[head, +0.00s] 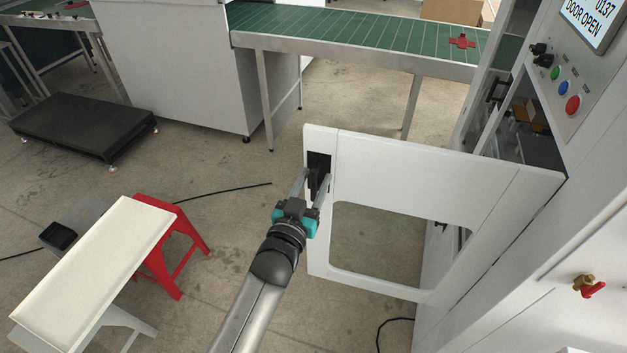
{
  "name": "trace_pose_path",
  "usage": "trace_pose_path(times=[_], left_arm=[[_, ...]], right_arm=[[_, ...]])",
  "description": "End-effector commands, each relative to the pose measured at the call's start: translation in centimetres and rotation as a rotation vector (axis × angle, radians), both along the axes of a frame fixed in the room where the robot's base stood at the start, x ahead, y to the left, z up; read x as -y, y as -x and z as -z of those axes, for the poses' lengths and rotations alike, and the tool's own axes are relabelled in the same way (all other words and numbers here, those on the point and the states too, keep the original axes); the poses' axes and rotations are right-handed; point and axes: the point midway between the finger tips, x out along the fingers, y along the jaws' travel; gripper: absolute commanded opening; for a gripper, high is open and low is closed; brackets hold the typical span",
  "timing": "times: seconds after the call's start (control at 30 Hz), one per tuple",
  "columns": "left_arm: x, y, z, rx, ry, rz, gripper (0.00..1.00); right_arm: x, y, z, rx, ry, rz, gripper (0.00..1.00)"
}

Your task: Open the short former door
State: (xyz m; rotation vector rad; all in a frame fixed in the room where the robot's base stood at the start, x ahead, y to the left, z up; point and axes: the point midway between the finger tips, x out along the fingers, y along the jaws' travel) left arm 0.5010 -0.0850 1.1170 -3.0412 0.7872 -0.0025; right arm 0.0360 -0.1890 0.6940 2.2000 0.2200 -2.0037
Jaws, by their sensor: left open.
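The short former door (400,160) is a white panel with a window cut-out. It stands swung out from the white machine (540,235) on the right, and its hinge side meets the machine. A black handle (319,165) sits near the door's free upper left edge. My left gripper (315,184) is open with its fingertips at the handle; whether they touch it is hard to tell. A screen (590,18) at the top right reads "DOOR OPEN". My right gripper is not in the view.
A green conveyor (350,30) runs behind the door. A white-topped bench (95,265), a red step stool (175,240) and a black low platform (85,125) stand at left. A red-handled valve (590,288) juts from the machine. A cable (220,190) lies on the floor.

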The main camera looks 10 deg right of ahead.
Motion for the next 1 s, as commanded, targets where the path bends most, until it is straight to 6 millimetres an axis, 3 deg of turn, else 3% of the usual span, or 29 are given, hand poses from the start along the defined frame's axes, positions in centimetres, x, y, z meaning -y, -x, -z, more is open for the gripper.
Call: trace_pose_path(times=[0.37, 1.0], left_arm=[[-0.8, 1.4, 0.2, -0.003, -0.002, -0.001, 0.47], [-6.2, 11.2, 0.1, -0.003, -0.001, 0.000, 0.47]], right_arm=[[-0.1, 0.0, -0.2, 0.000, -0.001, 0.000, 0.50], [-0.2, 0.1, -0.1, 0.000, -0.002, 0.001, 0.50]])
